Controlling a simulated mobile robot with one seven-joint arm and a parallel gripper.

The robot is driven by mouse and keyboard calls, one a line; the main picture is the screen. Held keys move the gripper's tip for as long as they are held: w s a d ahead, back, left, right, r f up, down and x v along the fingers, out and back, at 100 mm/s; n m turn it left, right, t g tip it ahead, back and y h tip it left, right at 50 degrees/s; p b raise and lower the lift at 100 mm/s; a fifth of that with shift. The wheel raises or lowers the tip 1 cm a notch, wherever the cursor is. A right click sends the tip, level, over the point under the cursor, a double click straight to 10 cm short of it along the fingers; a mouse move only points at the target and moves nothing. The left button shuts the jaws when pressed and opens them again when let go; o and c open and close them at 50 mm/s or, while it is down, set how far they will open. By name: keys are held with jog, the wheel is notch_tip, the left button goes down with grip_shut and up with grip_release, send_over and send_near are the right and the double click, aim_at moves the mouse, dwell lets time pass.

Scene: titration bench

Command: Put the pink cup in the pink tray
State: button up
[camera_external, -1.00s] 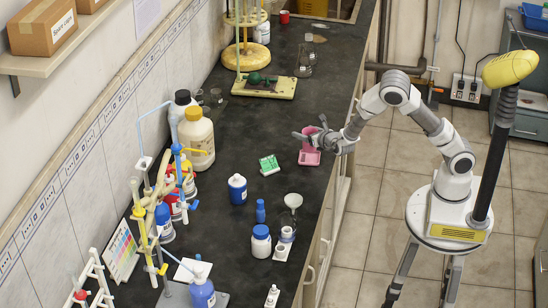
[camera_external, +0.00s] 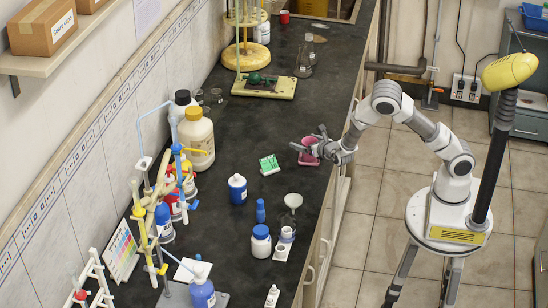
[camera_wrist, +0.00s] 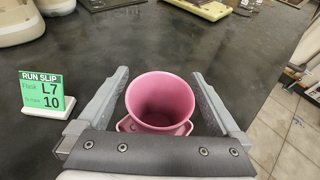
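The pink cup (camera_wrist: 160,97) stands upright, open end up, between the two fingers of my gripper (camera_wrist: 160,72) in the wrist view. My gripper is open; narrow dark gaps show between its fingers and the cup's sides. The pink tray (camera_wrist: 184,129) shows as a rim beneath the cup, mostly hidden by it; the cup appears to stand in it. In the external view my gripper (camera_external: 311,139) is low over the bench's right edge, and the cup and tray overlap there as one pink patch. Their exact contact is hidden.
A green run-slip card (camera_wrist: 43,92) on a white stand is left of my gripper. In the external view, a blue bottle (camera_external: 237,189), a white jar with a blue lid (camera_external: 261,241) and a funnel (camera_external: 293,200) stand nearer the camera.

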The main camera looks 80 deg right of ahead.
jog(key=shift+r, duration=0.1)
jog(key=shift+s+a+r, duration=0.1)
jog(key=shift+a+r, duration=0.05)
jog(key=shift+r, duration=0.05)
jog(key=p+v, duration=0.1)
jog(key=v, duration=1)
jog(key=s+d+r+m+g, duration=0.3)
jog(key=s+r+m+g, duration=0.15)
jog(key=s+m, duration=0.35)
jog(key=s+d+r+m+g, duration=0.2)
jog(key=s+r+m+g, duration=0.1)
jog(key=s+r+m, duration=0.5)
jog(key=s+a+r+m+t+y, duration=0.1)
jog(key=s+a+r+m+y, duration=0.1)
jog(key=s+a+m+y, duration=0.2)
jog(key=s+a+r+m+t+y, duration=0.2)
jog(key=s+a+r+m+y, duration=0.1)
jog(key=a+m, duration=0.4)
jog(key=s+a+y, duration=0.1)
jog(key=a+y, duration=0.1)
jog(key=shift+s+r+y, duration=0.15)
jog(key=shift+s+y, duration=0.1)
jog(key=shift+y, duration=0.05)
